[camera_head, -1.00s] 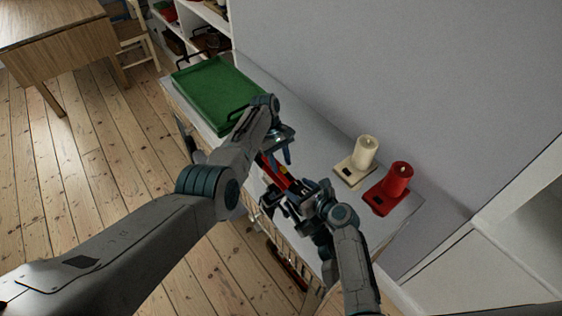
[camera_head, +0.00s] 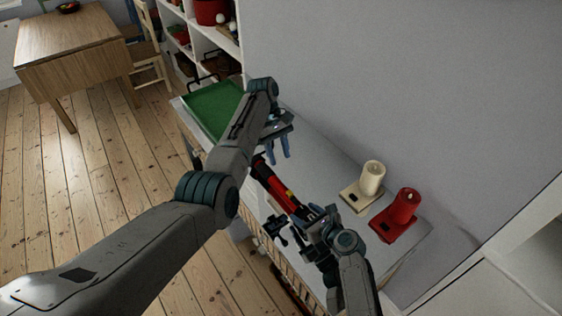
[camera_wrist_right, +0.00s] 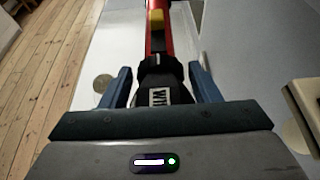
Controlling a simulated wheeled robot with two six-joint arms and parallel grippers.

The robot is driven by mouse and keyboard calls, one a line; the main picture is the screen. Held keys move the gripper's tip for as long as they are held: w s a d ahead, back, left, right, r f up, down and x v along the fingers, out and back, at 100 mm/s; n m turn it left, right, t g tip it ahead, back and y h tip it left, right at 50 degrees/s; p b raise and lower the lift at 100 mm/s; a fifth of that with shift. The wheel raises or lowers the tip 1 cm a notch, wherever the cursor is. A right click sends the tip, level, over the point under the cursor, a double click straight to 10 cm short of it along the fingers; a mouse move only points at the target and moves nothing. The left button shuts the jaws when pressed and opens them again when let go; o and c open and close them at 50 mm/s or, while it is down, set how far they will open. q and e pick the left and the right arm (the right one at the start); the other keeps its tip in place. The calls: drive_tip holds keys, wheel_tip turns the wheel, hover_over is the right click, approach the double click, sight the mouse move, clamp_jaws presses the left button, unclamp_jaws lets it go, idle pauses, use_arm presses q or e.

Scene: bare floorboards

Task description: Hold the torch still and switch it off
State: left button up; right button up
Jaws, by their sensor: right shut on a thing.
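The torch is a red and black cylinder with a yellow mark; its red body (camera_head: 272,187) shows in the head view, above the white cabinet top. My right gripper (camera_head: 299,222) is shut on the torch near its black end. The red body (camera_wrist_right: 158,30) points away from the gripper. My left gripper (camera_head: 279,152) is open and empty, a little above and right of the torch's far end in the head view.
A green tray (camera_head: 212,108) lies at the cabinet's far end. The white cabinet top (camera_head: 325,160) between is clear.

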drive_tip(key=shift+s+f, duration=0.1)
drive_tip(key=shift+f, duration=0.15)
drive_tip(key=o, duration=1)
drive_tip(key=shift+c, duration=0.2)
drive_tip(key=shift+o, duration=1.2)
drive_tip(key=shift+w, duration=0.2)
drive_tip(key=shift+r, duration=0.1)
